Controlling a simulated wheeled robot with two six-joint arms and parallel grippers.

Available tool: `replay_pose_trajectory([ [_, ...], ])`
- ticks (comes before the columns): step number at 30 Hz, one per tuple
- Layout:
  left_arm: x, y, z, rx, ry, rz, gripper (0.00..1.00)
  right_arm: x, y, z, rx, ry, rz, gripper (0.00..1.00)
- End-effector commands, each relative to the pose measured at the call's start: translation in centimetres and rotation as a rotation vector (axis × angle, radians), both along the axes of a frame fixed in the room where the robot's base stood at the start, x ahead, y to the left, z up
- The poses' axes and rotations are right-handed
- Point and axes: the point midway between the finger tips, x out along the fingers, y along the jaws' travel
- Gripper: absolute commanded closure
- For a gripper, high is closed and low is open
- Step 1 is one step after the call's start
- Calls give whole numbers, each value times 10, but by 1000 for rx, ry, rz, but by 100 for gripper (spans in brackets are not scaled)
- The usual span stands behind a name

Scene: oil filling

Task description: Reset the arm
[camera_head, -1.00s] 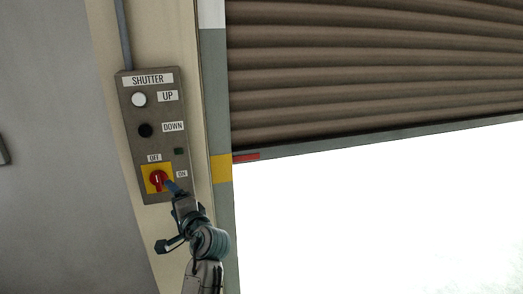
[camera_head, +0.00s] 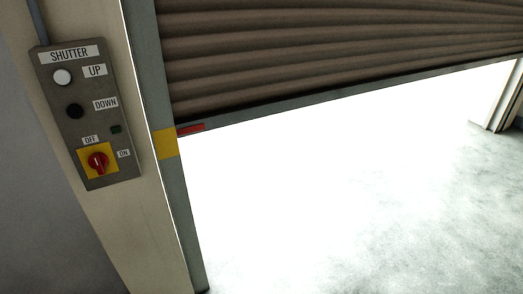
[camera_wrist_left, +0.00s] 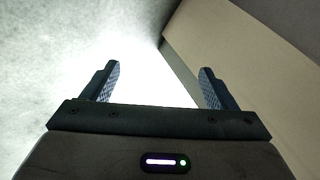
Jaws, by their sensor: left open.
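My left gripper (camera_wrist_left: 160,84) shows in the left wrist view with its two fingers wide apart and nothing between them. Bright floor and a beige wall edge lie beyond it. No arm or gripper shows in the head view, and my right gripper is in neither view. The grey shutter control panel (camera_head: 76,128) is at the left of the head view, with a white UP button (camera_head: 62,77), a black DOWN button (camera_head: 74,110) and a red rotary switch (camera_head: 97,162) on a yellow plate. Nothing touches the panel.
The brown roller shutter (camera_head: 330,45) is partly raised, with a bright opening below it. A grey door frame (camera_head: 177,205) with a yellow band stands right of the panel. A beige post (camera_head: 497,98) stands at the far right. Pale floor (camera_head: 400,215) in the opening looks clear.

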Motion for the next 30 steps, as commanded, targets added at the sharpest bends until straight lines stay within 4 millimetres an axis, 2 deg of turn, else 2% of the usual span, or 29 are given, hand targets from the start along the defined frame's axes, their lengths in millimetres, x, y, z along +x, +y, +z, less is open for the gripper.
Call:
replay_pose_trajectory([
  [1,-34,1,-26,-43,44,34,20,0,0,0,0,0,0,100],
  [5,-119,2,-79,-154,132,149,20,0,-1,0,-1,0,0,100],
  [6,-148,3,-93,-185,159,191,20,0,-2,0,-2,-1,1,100],
  [8,-189,4,-111,-225,197,254,20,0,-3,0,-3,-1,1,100],
  [9,-217,6,-121,-248,220,298,20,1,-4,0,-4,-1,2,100],
  [12,-277,11,-139,-292,268,401,20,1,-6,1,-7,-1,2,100],
  [15,-323,15,-149,-318,301,483,20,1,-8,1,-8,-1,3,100],
  [18,-352,17,-154,-332,319,537,20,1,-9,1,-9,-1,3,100],
  [21,-364,18,-155,-338,326,562,20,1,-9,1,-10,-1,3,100],
  [30,-364,18,-155,-338,326,562,20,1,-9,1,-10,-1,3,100],
])
